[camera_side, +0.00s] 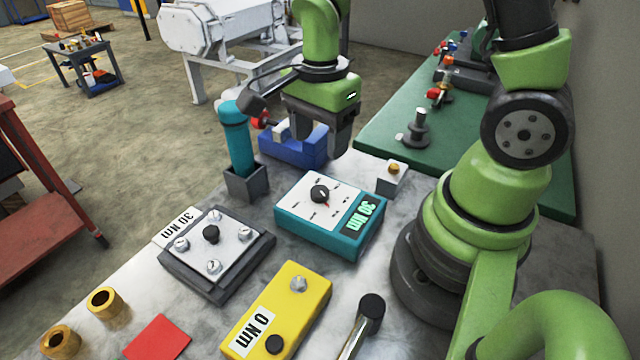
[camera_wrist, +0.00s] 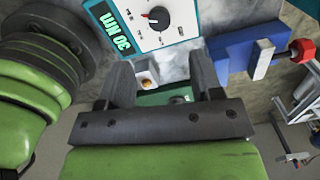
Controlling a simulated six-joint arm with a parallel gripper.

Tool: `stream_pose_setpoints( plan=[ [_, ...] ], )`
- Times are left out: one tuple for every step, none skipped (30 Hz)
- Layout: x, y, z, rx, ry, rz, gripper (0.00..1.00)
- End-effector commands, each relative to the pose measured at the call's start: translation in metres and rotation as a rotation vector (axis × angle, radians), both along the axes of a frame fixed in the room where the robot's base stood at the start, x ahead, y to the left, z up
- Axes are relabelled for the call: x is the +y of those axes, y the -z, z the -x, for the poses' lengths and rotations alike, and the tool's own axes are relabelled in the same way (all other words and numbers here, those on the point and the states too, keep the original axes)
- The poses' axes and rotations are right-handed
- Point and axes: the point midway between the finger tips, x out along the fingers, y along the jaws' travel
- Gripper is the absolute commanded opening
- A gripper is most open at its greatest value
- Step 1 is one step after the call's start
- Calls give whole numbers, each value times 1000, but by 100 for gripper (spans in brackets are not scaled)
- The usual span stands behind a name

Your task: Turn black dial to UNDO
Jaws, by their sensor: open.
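The black dial (camera_side: 320,194) sits on the white face of a teal box (camera_side: 290,229) whose display reads 30 Nm. A red mark shows beside the dial, toward the lower right in the side view. The dial also shows at the top of the wrist view (camera_wrist: 155,17), with the red mark on its left. The small labels around it are too small to read, so I cannot tell which one is UNDO. My gripper (camera_side: 322,138) is open and empty, above and behind the teal box, apart from the dial. Its two fingers also show in the wrist view (camera_wrist: 163,74).
A blue vise (camera_side: 300,150) is close behind my gripper. A small box with an orange button (camera_side: 394,169) stands right of the teal box. A teal cylinder (camera_side: 236,140) in a grey holder, a 30 Nm plate (camera_side: 211,258) and a yellow box (camera_side: 290,318) stand nearby.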

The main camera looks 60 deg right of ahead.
Motion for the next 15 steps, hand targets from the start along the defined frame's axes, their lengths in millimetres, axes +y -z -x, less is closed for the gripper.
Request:
stream_pose_setpoints(
  plan=[
    [0,4,0,9,13,0,59],
    [0,6,0,10,16,1,59],
    [0,9,0,11,18,1,59],
    [0,12,0,12,19,1,59],
    [0,15,0,12,18,1,59],
    [0,21,1,14,18,1,59],
    [0,26,1,14,19,1,59],
    [0,31,2,16,18,0,59],
    [0,37,1,16,17,0,59],
    [0,43,1,16,18,0,59],
    [0,48,2,16,19,0,59],
    [0,55,2,16,17,0,59],
    [0,60,1,15,17,0,59],
    [0,65,1,15,17,-1,59],
    [0,71,1,14,18,0,59]
  ],
)
